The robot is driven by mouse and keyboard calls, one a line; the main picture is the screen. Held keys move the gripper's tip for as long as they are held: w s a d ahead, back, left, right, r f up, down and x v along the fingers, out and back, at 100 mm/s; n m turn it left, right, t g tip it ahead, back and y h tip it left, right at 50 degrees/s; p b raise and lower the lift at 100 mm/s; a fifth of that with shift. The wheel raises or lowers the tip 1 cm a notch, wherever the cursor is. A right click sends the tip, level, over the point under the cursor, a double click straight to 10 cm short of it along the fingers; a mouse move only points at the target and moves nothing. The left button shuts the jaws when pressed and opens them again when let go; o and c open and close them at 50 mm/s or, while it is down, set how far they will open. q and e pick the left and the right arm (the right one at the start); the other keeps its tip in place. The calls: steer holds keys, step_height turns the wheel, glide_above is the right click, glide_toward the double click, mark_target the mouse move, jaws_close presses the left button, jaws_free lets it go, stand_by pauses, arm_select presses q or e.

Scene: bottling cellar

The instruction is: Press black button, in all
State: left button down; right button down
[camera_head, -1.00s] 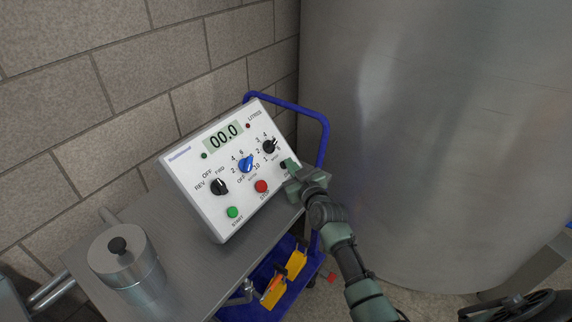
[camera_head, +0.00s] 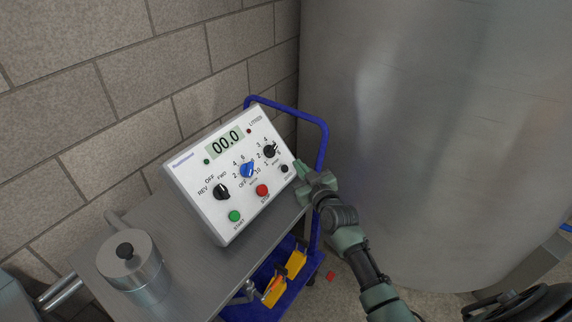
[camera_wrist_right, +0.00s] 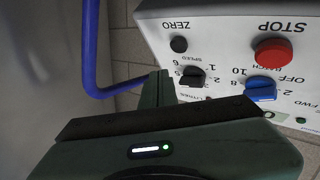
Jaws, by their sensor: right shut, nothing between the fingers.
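The white control box (camera_head: 205,205) stands tilted on the cart. Its black button (camera_head: 284,169) is at the lower right corner of the panel. In the right wrist view the black button (camera_wrist_right: 179,44) sits beside the word ZERO and is uncovered. My right gripper (camera_head: 299,166) is just off the panel's right edge, close to the button but apart from it in the picture. Its fingers (camera_wrist_right: 158,86) are shut and empty. The display (camera_head: 225,142) reads 00.0. My left gripper is not in view.
The red stop button (camera_head: 262,190), green start button (camera_head: 234,216) and blue knob (camera_head: 247,170) are on the same panel. A metal canister (camera_head: 140,275) stands on the cart top (camera_head: 185,235). The cart's blue handle (camera_head: 322,145) and a large steel tank (camera_head: 430,130) are close by.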

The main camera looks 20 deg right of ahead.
steer(key=shift+s+d+r+p, duration=0.5)
steer(key=shift+s+r+p, duration=0.2)
steer(key=shift+s+r, duration=0.15)
